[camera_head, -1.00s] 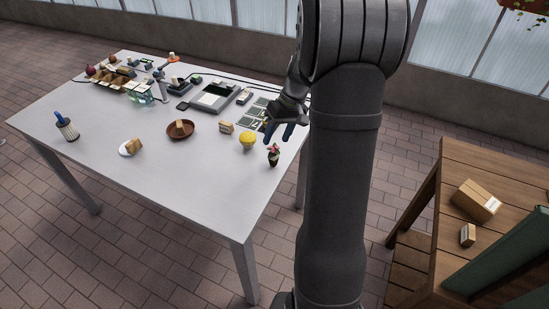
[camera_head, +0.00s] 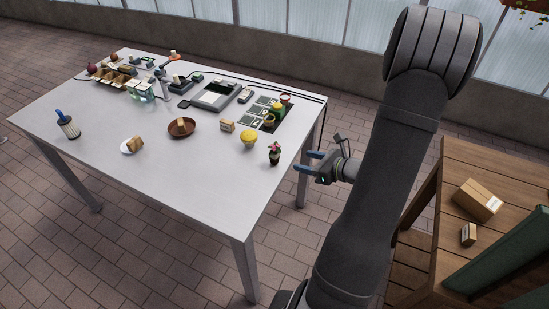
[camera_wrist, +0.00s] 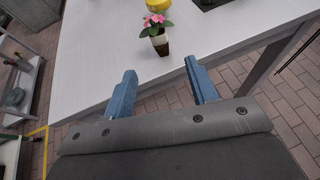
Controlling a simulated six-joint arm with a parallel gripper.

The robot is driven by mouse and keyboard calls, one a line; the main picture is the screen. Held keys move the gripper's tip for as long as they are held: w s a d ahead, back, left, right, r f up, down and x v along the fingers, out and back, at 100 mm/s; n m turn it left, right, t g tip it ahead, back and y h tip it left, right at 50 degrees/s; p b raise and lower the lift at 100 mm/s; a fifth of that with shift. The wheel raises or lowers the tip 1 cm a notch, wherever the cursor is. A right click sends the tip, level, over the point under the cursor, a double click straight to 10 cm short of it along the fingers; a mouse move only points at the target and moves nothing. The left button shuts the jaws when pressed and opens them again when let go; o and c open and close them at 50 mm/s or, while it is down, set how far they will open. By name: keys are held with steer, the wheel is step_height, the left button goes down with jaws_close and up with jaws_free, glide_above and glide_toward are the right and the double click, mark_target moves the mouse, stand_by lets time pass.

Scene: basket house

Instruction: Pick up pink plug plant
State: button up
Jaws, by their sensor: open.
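The pink plug plant (camera_wrist: 157,32) has pink flowers, green leaves and a small pot with a pale upper part and a dark base. It stands upright near the table's edge, and it also shows in the head view (camera_head: 274,153). My gripper (camera_wrist: 161,80) is open and empty, its two blue fingers apart on either side of the plant's line in the wrist view. In the head view my gripper (camera_head: 308,165) is just off the table's right edge, to the right of the plant and not touching it.
The white table (camera_head: 190,190) has bare room at its front. A yellow bowl-like item (camera_head: 249,140) stands close to the plant. A brown dish (camera_head: 182,127) and a small box (camera_head: 227,126) are further left. A wooden bench (camera_head: 470,190) with boxes is at the right.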

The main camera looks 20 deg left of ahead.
mark_target(271, 153)
steer(key=x, duration=1.5)
steer(key=shift+a+f, duration=0.1)
steer(key=shift+a, duration=0.25)
steer(key=c, duration=1)
